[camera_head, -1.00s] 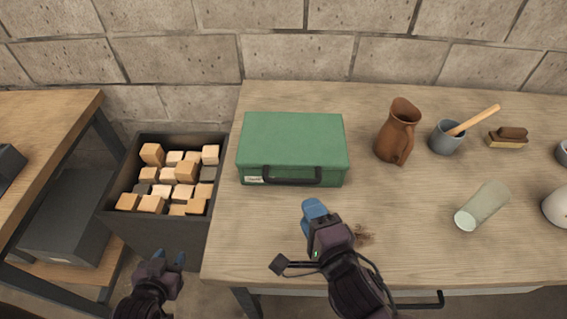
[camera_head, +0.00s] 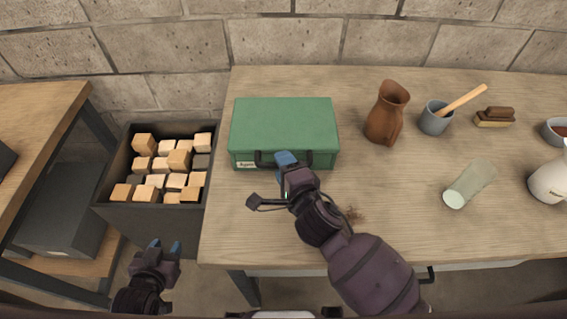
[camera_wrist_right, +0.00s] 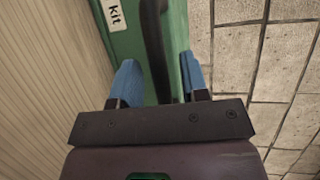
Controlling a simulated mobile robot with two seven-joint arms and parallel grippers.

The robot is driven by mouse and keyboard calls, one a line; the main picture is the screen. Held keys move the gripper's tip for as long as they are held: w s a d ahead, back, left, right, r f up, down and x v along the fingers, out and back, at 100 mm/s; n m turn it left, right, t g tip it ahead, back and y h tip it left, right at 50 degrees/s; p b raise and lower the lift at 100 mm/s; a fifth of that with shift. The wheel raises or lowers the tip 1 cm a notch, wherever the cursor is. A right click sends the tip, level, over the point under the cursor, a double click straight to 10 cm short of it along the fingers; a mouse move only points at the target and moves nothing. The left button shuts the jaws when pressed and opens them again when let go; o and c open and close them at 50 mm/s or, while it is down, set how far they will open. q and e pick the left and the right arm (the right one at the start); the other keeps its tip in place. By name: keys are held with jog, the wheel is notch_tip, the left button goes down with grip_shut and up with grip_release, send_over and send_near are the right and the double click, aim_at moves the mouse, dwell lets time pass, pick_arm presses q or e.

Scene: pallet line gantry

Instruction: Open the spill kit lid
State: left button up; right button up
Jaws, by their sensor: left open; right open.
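The green spill kit case (camera_head: 283,122) sits on the wooden table with its lid shut. Its dark handle (camera_head: 263,160) is on the front face, beside a white label (camera_head: 246,165). My right gripper (camera_head: 286,158) is at the front of the case and covers part of the handle. In the right wrist view its blue fingers (camera_wrist_right: 159,82) are open, with the handle (camera_wrist_right: 155,50) running between them; I cannot tell whether they touch it. The label also shows there (camera_wrist_right: 115,14). My left gripper (camera_head: 165,247) is open and empty, low in front of the block bin.
A dark bin (camera_head: 112,190) of wooden blocks stands left of the table (camera_head: 400,220). A brown jug (camera_head: 387,115), a grey cup (camera_head: 434,121) with a wooden stick, a brush (camera_head: 495,117) and a lying glass (camera_head: 468,185) are to the right.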

jog(key=shift+w+a+f, duration=0.1)
jog(key=shift+w, duration=0.15)
jog(key=shift+c, duration=0.4)
grip_shut()
pick_arm(q)
jog(key=shift+s+f, duration=0.15)
jog(key=shift+s, duration=0.15)
pick_arm(e)
jog(key=shift+r, duration=0.2)
